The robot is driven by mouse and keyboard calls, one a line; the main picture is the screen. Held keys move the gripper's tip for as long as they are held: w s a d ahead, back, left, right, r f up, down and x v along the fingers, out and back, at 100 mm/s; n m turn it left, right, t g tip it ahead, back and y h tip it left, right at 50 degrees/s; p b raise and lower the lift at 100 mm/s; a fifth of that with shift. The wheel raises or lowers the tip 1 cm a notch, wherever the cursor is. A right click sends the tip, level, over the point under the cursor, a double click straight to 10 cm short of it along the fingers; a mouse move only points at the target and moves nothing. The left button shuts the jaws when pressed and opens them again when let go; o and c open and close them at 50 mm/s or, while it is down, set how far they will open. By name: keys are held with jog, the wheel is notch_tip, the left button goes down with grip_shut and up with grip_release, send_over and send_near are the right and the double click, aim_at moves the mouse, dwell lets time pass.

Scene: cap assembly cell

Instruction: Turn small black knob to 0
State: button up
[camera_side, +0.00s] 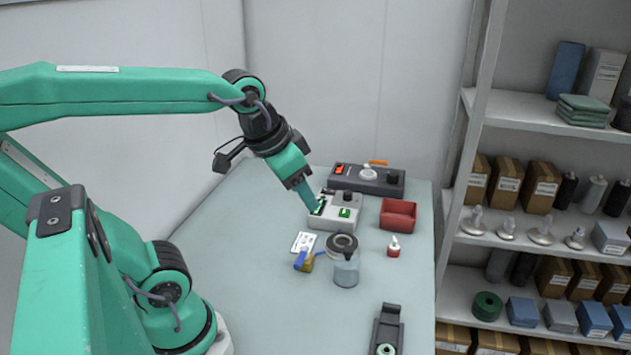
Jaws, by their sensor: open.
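My gripper (317,208) points down at the left part of a light grey box (347,222) on the table. It is open, and I see nothing held in it. The box carries a small black knob (345,196) at its upper right and a green button or display (344,213) below it. Behind stands a dark control box (350,184) with a red display, a larger light knob (368,174) and another small black knob (393,178) at its right. The knob markings are too small to read. My fingertips partly cover the light box's left side, so contact is unclear.
A red bin (398,214) stands right of the light box. In front are a lidded glass jar (346,271), a small red-and-white bottle (394,246), a white card (303,242) and a blue-handled item (303,260). A black holder (388,330) lies nearer. Shelves stand right.

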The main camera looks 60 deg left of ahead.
jog(key=w+a+r+m+g, duration=0.2)
jog(key=w+a, duration=0.3)
jog(key=w, duration=0.5)
jog(key=m+g, duration=0.3)
jog(key=m, duration=0.1)
send_over(348, 192)
jog(key=f, duration=1.5)
jog(key=shift+s+d, duration=0.15)
jog(key=shift+d, duration=0.2)
jog(key=shift+a+f, duration=0.35)
jog(key=shift+f, duration=0.1)
jog(key=shift+f, duration=3.8)
jog(key=shift+c, duration=0.2)
